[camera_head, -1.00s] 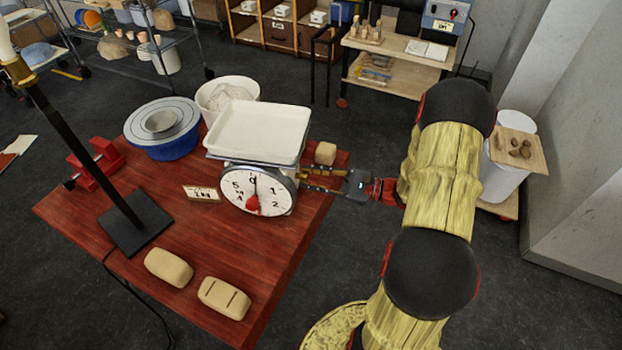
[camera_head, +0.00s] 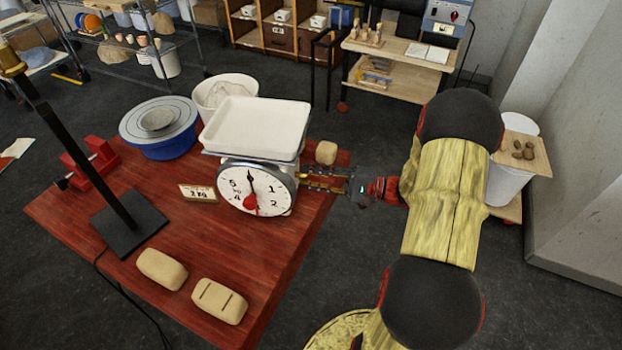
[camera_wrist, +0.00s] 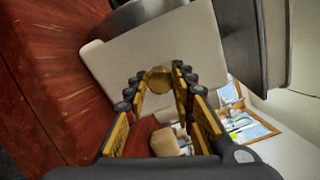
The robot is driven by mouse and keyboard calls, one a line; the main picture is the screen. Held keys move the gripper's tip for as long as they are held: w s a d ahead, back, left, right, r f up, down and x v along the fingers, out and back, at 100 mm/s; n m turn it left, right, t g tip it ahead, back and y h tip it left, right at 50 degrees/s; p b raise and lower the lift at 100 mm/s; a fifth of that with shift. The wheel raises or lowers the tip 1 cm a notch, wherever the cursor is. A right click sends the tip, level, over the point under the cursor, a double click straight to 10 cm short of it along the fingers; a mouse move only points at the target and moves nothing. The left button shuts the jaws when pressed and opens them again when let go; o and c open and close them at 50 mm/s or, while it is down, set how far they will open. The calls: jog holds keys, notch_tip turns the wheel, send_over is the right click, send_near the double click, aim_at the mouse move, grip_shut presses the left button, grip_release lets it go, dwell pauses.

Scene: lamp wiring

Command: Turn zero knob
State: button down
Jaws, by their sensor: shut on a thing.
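The kitchen scale stands on the red table, with a white tray (camera_head: 258,128) on top and a round white dial (camera_head: 243,204) in front. The dial's black needle points nearly straight up, close to the top mark, and a red part sits low on its face. My gripper (camera_head: 302,181) reaches in from the right at the scale's side. In the wrist view, my gripper (camera_wrist: 160,86) has its yellow and black fingers on both sides of a brass faceted knob (camera_wrist: 158,79) on the scale's side and is shut on it. The knob is hidden in the head view.
A beige block (camera_head: 326,152) lies behind my gripper. Two clay loaves (camera_head: 162,269) lie at the front of the red table (camera_head: 190,230).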

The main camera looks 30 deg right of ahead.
dwell(0.3)
jog(key=shift+f, duration=0.1)
jog(key=c, duration=1.5)
grip_release()
jog(key=shift+s+d, duration=0.1)
jog(key=v, duration=1.1)
jog(key=shift+s+d, duration=0.25)
jog(key=shift+s, duration=0.05)
